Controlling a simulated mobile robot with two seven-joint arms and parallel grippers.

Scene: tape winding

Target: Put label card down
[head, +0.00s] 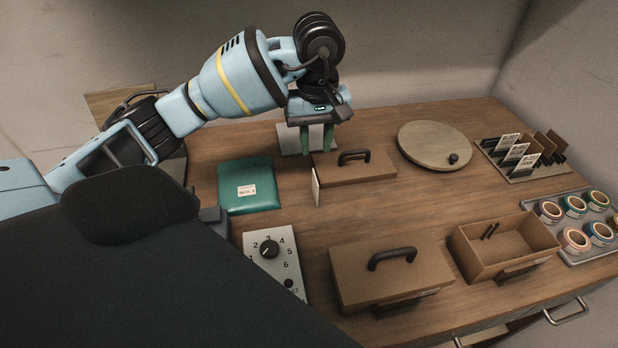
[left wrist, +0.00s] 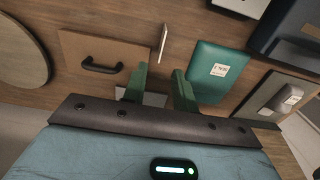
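My left gripper (head: 316,140) points down behind the box's left part. In the left wrist view its green fingers (left wrist: 160,88) are apart, with no card clamped between them. A pale flat piece (head: 289,140) lies behind the fingers, partly hidden; I cannot tell what it is. My right gripper is not in view.
A teal pouch (head: 247,188) with a label lies left of the box. A round turntable (head: 435,143), a card rack (head: 528,173) and a tape tray (head: 556,238) stand right. A numbered dial panel (head: 262,262), another lidded box (head: 385,285) and an open box (head: 483,262) are in front.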

